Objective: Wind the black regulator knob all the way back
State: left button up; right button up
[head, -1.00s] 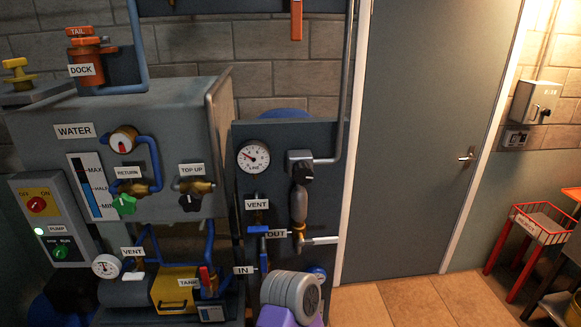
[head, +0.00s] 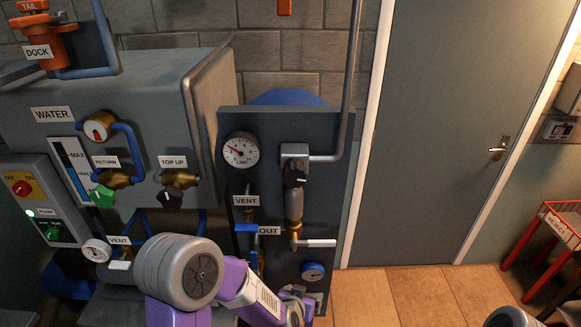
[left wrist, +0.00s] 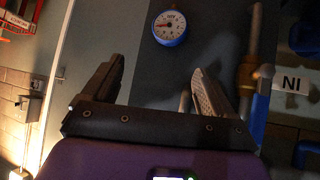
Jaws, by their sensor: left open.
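The black regulator knob (head: 295,173) sits on the upright pipe at the right of the dark panel, under a grey valve body. My left gripper (head: 300,300) is low in the head view, well below the knob and near the panel's lower right. In the left wrist view my left gripper (left wrist: 155,90) is open with nothing between its fingers. A blue-rimmed gauge (left wrist: 170,27) shows beyond the fingers there; it also shows in the head view (head: 313,272). The knob cannot be made out in the left wrist view. My right gripper is not in view.
The line gauge (head: 241,150) is left of the knob. A white lever (head: 318,243) and the OUT valve's blue handle (head: 246,228) sit below. A grey pipe (head: 345,100) rises on the right. A grey door (head: 440,130) and a red reject stand (head: 545,230) are further right.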

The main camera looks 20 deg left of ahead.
pick_arm(q)
jog(key=w+r+t+y+p, duration=0.25)
jog(key=r+t, duration=0.25)
jog(key=r, duration=1.5)
jog(key=n+t+y, duration=0.1)
jog(key=t+y, duration=0.2)
jog(key=y, duration=0.1)
send_near(295, 177)
jog(key=w, duration=0.2)
jog(key=shift+h, duration=0.25)
jog(key=x, duration=0.8)
jog(key=shift+s+a+r+p, duration=0.15)
jog(key=shift+a+p, duration=0.15)
jog(key=shift+a, duration=0.05)
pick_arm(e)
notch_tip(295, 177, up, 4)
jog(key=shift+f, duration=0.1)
pick_arm(q)
jog(key=c, duration=1)
